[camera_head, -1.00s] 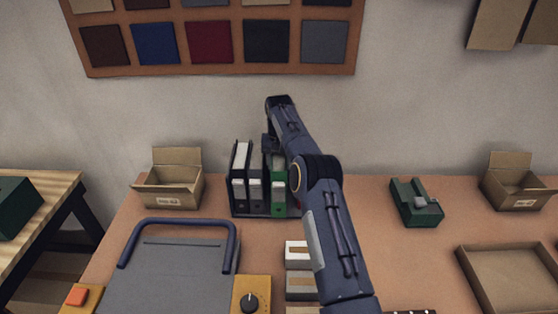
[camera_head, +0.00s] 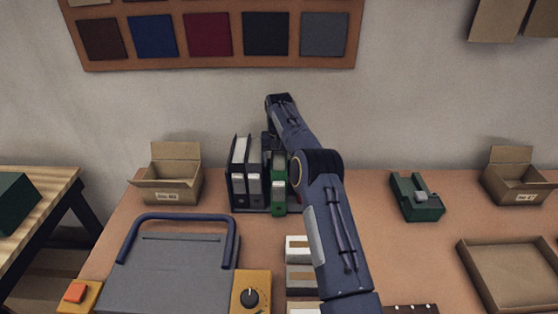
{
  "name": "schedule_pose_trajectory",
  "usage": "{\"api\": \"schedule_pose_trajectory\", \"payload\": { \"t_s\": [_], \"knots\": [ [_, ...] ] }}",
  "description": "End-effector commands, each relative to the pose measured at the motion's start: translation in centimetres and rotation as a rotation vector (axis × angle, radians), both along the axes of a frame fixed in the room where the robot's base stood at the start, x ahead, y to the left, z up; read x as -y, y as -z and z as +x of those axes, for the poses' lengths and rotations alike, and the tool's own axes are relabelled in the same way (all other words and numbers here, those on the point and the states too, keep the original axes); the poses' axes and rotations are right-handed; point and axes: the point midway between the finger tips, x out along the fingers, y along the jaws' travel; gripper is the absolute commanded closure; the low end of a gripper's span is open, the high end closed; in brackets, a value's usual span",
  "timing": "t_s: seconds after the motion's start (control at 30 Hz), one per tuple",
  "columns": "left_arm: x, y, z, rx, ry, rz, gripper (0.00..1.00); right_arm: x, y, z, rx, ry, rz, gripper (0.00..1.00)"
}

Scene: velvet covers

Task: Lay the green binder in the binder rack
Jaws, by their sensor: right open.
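The green binder (camera_head: 279,190) stands upright in the binder rack (camera_head: 240,209), to the right of a grey binder (camera_head: 254,187) and a black one (camera_head: 238,186). The rack stands at the back of the table. My right arm reaches over the table from the front. Its gripper (camera_head: 267,146) is at the top of the binders, mostly hidden behind its own wrist and the binders. It is open. I cannot see whether its fingers touch the green binder. My left gripper is not in view.
An open cardboard box (camera_head: 170,183) stands left of the rack. A machine with a blue handle (camera_head: 178,264) fills the front left. White and grey boxes (camera_head: 299,278) lie beside my arm. A green tape dispenser (camera_head: 416,197) and a shallow tray (camera_head: 512,275) are at right.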

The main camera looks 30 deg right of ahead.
Motion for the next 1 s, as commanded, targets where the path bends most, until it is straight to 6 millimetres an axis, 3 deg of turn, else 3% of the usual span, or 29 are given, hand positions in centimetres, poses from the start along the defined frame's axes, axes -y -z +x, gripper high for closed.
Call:
{"api": "schedule_pose_trajectory", "payload": {
  "t_s": [0.23,0.33,0.6,1.0],
  "knots": [
    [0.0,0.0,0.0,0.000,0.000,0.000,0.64,0.0,-1.1,0.1,0.000,-0.001,0.000,0.27],
    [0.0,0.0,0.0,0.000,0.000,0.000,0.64,0.0,-2.8,0.1,0.003,-0.001,-0.001,0.27],
    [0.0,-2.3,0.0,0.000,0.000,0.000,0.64,0.0,-7.3,0.0,0.000,0.000,0.000,0.27],
    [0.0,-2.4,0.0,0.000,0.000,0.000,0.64,0.0,-7.8,0.0,-0.001,0.000,0.001,0.27]
  ]
}}
